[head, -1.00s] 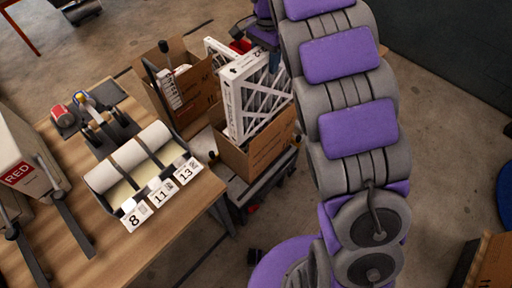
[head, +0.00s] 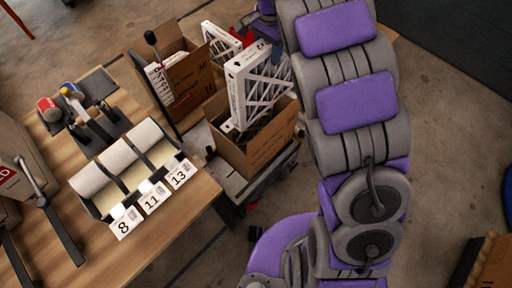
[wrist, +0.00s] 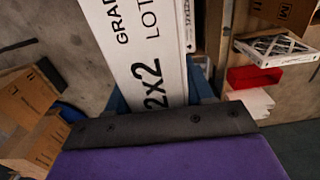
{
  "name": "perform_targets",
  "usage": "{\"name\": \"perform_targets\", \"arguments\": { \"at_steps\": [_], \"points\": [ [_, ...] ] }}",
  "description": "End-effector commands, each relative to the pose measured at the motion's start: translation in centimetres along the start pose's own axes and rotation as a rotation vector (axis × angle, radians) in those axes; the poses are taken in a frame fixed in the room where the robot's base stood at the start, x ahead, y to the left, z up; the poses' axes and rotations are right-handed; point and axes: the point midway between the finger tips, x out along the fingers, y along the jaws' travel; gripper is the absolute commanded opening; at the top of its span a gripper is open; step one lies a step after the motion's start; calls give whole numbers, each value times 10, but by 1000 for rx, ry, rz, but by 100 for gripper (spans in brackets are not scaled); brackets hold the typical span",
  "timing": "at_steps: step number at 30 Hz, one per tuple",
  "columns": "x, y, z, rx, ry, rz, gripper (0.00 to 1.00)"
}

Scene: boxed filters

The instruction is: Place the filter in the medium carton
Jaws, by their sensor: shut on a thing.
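The white-framed filter (head: 240,95) stands upright in the head view, over the open front carton (head: 245,155). Its lower end overlaps the carton's opening; I cannot tell how deep it reaches or whether it touches the bottom. More white filter framing shows low in the carton. My gripper (wrist: 158,100) is shut on the filter's edge, with its blue fingers on either side of the printed white frame (wrist: 145,45) in the wrist view. In the head view the gripper is mostly hidden behind my arm.
A second open carton (head: 188,82) with printed white items stands behind left. Another filter (head: 218,42) lies behind. The wooden table (head: 170,235) at left holds a roll rack with number cards (head: 152,198). A red bin (wrist: 254,78) shows in the wrist view.

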Motion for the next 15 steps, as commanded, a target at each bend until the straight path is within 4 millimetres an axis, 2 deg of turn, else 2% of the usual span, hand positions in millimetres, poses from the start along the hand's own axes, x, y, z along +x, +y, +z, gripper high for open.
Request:
{"name": "perform_targets", "arguments": {
  "at_steps": [1,3,11,15],
  "points": [
    [15,0,1,0,-3,5,0],
    [31,0,2,0,-2,5,0],
    [70,0,2,-2,-1,1,0],
    [99,2,2,0,-5,6,0]
  ]
}}
